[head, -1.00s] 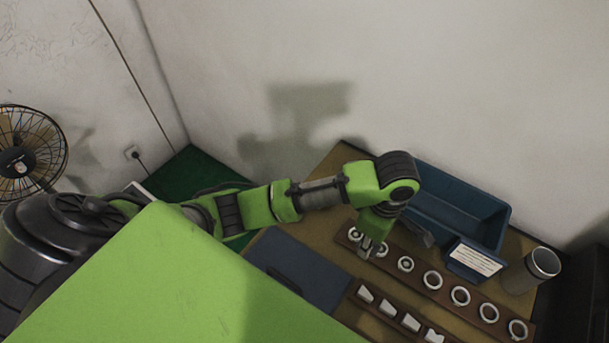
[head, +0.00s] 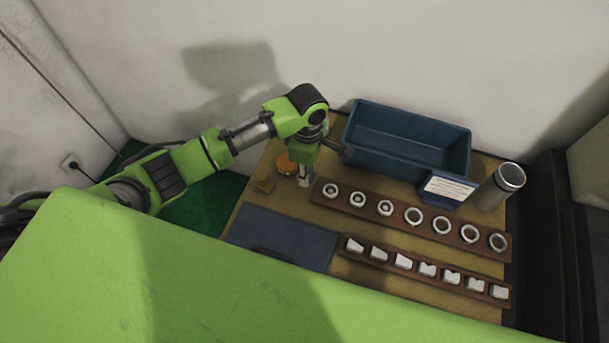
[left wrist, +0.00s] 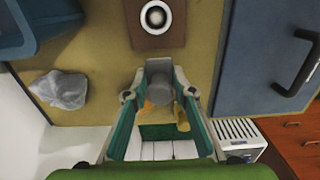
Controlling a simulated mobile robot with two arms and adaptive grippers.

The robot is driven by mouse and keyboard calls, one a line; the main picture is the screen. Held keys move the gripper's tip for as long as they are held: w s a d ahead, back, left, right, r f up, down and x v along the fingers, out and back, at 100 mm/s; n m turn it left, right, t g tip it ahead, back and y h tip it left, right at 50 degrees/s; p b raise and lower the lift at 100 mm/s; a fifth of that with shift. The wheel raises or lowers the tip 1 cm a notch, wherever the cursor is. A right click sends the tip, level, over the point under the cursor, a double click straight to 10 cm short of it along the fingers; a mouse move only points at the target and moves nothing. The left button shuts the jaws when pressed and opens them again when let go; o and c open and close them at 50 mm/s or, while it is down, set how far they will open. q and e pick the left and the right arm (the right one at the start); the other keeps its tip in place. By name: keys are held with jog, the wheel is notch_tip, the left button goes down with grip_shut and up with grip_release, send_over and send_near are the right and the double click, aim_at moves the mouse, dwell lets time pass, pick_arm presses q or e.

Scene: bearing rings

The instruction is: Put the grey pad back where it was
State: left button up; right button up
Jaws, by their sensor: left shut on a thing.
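My left gripper (head: 304,181) points down just left of the ring rack's left end. In the left wrist view its fingers (left wrist: 160,72) are shut on a small round grey thing (left wrist: 160,90), which looks like the grey pad. An orange round thing (head: 287,165) and a small yellow-brown block (head: 263,185) are on the table close behind and left of the gripper. In the left wrist view they are partly hidden by the held pad and fingers. The brown ring rack (head: 397,212) holds several metal rings. My right gripper is not in view.
A blue bin (head: 405,143) with a white label stands at the back. A metal cylinder (head: 502,186) stands at the right. A second rack (head: 425,279) holds several white blocks. A blue-grey case (head: 285,238) lies front left. A crumpled clear bag (left wrist: 60,90) lies near the back edge.

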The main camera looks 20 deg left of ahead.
pick_arm(q)
jog(key=shift+w+a+f, duration=0.25)
jog(key=shift+w+f, duration=0.1)
jog(key=shift+f, duration=0.2)
jog(key=f, duration=0.3)
jog(key=shift+w+a+f, duration=0.15)
jog(key=shift+a+f, duration=0.05)
jog(key=shift+f, duration=0.05)
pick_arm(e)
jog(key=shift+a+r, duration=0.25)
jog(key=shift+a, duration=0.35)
pick_arm(q)
jog(key=shift+f, duration=0.15)
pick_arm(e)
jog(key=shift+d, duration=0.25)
pick_arm(q)
jog(key=o, duration=1.1)
jog(key=shift+c, duration=0.2)
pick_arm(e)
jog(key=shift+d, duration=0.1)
pick_arm(q)
notch_tip(320, 180, up, 11)
jog(key=shift+f, duration=0.1)
jog(key=shift+r, duration=0.75)
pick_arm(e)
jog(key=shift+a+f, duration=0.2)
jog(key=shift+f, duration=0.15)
